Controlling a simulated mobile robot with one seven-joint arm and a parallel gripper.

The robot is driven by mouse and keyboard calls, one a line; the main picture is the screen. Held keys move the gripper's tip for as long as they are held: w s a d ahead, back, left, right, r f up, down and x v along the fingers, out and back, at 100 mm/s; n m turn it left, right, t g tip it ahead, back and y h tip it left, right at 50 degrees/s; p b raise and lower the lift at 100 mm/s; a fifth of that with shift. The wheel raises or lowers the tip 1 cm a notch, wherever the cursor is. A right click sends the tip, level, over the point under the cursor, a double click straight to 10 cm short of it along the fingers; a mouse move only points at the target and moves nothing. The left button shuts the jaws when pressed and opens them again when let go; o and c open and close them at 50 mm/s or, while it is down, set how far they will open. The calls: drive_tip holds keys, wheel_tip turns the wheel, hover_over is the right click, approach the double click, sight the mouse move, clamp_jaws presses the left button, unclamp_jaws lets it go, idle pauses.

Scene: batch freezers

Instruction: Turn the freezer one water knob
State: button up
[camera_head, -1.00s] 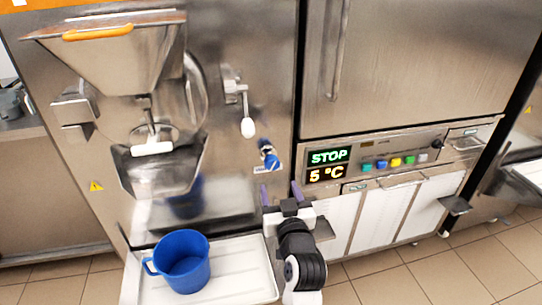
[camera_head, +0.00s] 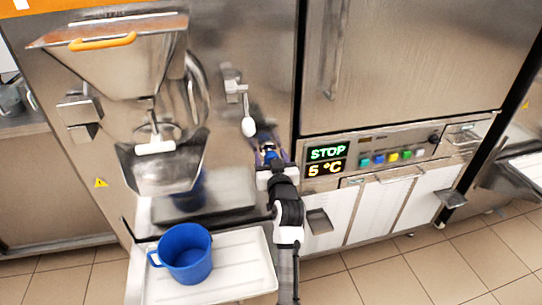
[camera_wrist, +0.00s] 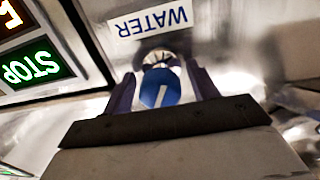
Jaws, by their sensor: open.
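The water knob (camera_wrist: 160,88) is blue with a pale line across its face, set on a round metal fitting below a WATER label (camera_wrist: 147,22) in the wrist view. In the head view the knob (camera_head: 267,152) is mostly hidden by my gripper (camera_head: 271,157). In the wrist view my gripper (camera_wrist: 163,92) is open, with one purple finger on each side of the knob. I cannot tell whether the fingers touch it. The freezer front (camera_head: 228,40) is brushed steel.
A display (camera_head: 328,161) reading STOP and 5 °C sits right of the knob, with several coloured buttons. A white-handled lever (camera_head: 248,126) hangs just above left. A blue jug (camera_head: 186,254) stands on a white tray (camera_head: 250,270) below. A steel hopper (camera_head: 120,60) is at left.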

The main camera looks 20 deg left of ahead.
drive_tip(key=c, duration=1)
drive_tip(key=m+p, duration=0.4)
drive_tip(key=m, duration=0.2)
drive_tip(key=shift+r+m, duration=0.1)
drive_tip(key=shift+m, duration=0.2)
drive_tip(key=m+p, duration=0.2)
drive_tip(key=m, duration=0.1)
drive_tip(key=shift+m+p, duration=0.35)
drive_tip(key=shift+m, duration=0.05)
drive_tip(key=shift+m+g+p, duration=0.3)
drive_tip(key=shift+m+p, duration=0.15)
drive_tip(key=shift+m, duration=0.35)
drive_tip(key=shift+f, duration=0.2)
